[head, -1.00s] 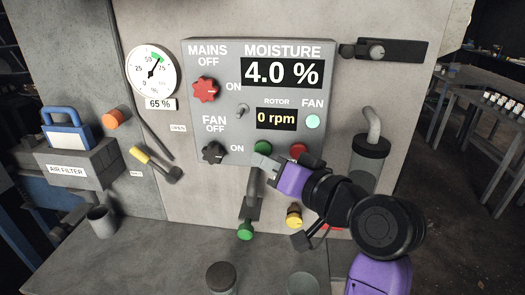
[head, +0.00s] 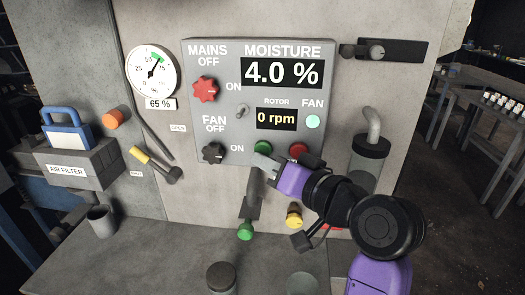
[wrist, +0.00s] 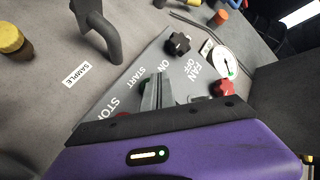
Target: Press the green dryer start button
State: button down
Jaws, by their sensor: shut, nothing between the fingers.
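The green start button (head: 262,147) sits on the lower edge of the grey control panel (head: 216,130), left of a red button (head: 298,149). My gripper (head: 261,160) is shut and empty. In the head view its tips are just below the green button and overlap its lower edge; I cannot tell whether they touch it. The rotor display (head: 276,118) reads 0 rpm.
A black fan knob (head: 213,153) and a red mains knob (head: 205,89) are at the panel's left. Below the panel are a grey spout (head: 252,195), a green knob (head: 245,230) and a yellow knob (head: 294,215). A glass jar (head: 367,165) stands at the right.

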jog(key=shift+w, duration=0.15)
jog(key=shift+w, duration=0.25)
jog(key=shift+w, duration=0.55)
dwell(0.9)
jog(key=shift+s, duration=0.2)
jog(key=shift+s+p, duration=0.35)
jog(key=shift+s, duration=0.4)
jog(key=shift+s+a+p, duration=0.1)
jog(key=shift+s+p, duration=0.3)
jog(key=shift+s, duration=2.1)
